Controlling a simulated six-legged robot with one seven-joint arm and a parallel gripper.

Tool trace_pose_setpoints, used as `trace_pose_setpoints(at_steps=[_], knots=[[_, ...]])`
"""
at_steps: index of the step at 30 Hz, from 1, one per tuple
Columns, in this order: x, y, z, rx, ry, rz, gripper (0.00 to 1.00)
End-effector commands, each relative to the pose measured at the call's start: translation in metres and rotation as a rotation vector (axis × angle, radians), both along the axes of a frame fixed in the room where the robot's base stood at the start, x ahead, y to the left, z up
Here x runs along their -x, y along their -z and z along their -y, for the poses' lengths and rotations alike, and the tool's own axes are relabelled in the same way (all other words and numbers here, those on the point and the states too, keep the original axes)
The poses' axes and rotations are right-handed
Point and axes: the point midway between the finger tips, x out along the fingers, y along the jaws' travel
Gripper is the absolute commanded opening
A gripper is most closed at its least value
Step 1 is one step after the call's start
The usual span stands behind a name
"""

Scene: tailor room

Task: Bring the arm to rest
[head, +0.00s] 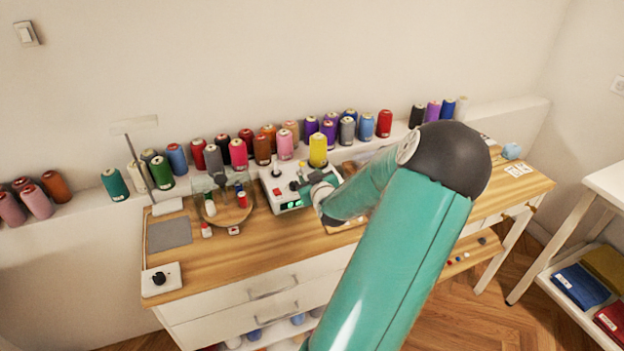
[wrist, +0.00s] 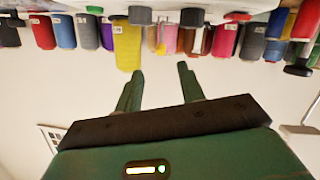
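My teal arm reaches over the wooden sewing table (head: 195,262) from the lower right in the head view and bends at a dark joint. My gripper (head: 308,184) is at the white control box (head: 277,192), which has a red button and green lights. Whether it touches the box is unclear. In the wrist view, my gripper (wrist: 160,71) has its two green fingers apart with only wall behind the gap. A yellow spool (head: 318,152) stands just behind the gripper; it also shows in the upside-down wrist view (wrist: 128,45), left of the fingers.
A row of thread spools lines the wall ledge (head: 80,212). Left of the box is a round wooden stand (head: 232,214) with small spools. A grey mat (head: 169,234) and a white box with a dark knob (head: 161,279) lie at the left end. A white shelf (head: 606,184) stands right.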

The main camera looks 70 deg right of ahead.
Motion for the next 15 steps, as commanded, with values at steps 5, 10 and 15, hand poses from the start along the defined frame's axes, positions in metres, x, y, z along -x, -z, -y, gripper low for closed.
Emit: trace_pose_setpoints(at_steps=[5,10,15], knots=[[0.0066,-0.0030,-0.0084,0.001,0.000,0.001,0.39],[0.0069,-0.0028,-0.0089,-0.001,0.000,0.001,0.39],[0.0068,-0.0027,-0.0088,-0.001,0.000,0.001,0.39]])
